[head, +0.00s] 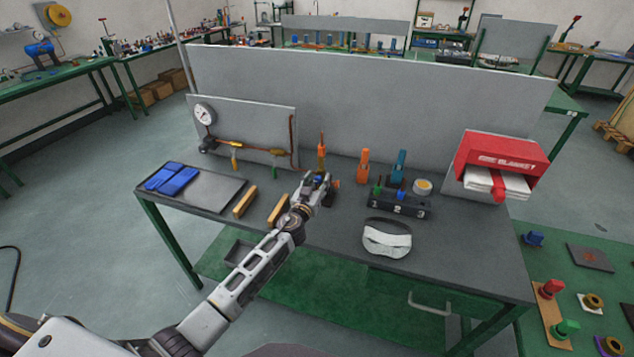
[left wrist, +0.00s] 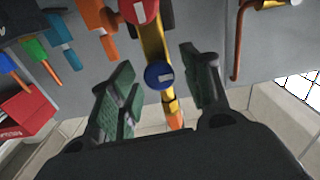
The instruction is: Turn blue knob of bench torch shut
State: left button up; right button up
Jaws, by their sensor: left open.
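The bench torch shows in the head view as an orange-tipped upright (head: 322,155), its lower part partly hidden by my gripper. In the left wrist view its brass body (left wrist: 153,45) carries a round red knob (left wrist: 138,10) and a round blue knob (left wrist: 158,76). My left gripper (head: 317,184) is at the torch, coming from the front. It is open, with one green-padded finger on each side of the blue knob in the left wrist view (left wrist: 160,85). I cannot tell whether either finger touches the knob. My right gripper is not in view.
To the right stand an orange tool (head: 363,166), a numbered black block (head: 399,204), a white visor (head: 386,238) and a red fire blanket box (head: 500,155). To the left are a tray with blue gloves (head: 172,178) and a gauge (head: 204,114) on a panel. The table's front right is clear.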

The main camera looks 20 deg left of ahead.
pick_arm(q)
jog(key=c, duration=1)
jog(key=shift+m, duration=0.6)
jog(key=shift+m+b, duration=0.65)
jog(key=shift+m, duration=0.85)
jog(key=m, duration=0.4)
jog(key=shift+d+f+m+b, duration=0.1)
jog(key=shift+m+b, duration=0.3)
jog(key=m, duration=0.4)
jog(key=shift+m, duration=0.3)
jog(key=shift+f+m, duration=0.15)
jog(key=shift+m, duration=2.35)
